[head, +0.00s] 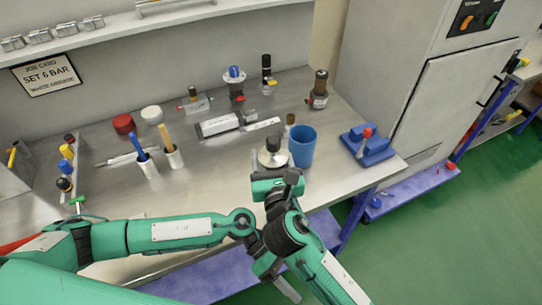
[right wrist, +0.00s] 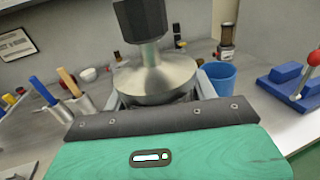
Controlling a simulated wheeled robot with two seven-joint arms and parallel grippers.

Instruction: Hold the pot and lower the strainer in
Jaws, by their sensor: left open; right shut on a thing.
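The blue pot (head: 302,147) stands open on the bench near its front edge; it also shows in the right wrist view (right wrist: 219,77). My right gripper (head: 272,172) is shut on a silver, flared, disc-shaped piece (head: 272,158) with a stem and dark knob, seemingly the strainer. This piece (right wrist: 158,80) fills the middle of the right wrist view, left of the pot and apart from it. Its lower part is hidden by my gripper. My left gripper (head: 286,290) is open, low in front of the bench, away from the pot and partly covered by my arms.
A blue clamp block (head: 367,147) with a red knob stands right of the pot. A grey valve bar (head: 222,125) lies behind. Bench surface (head: 218,165) is bare left of the silver piece.

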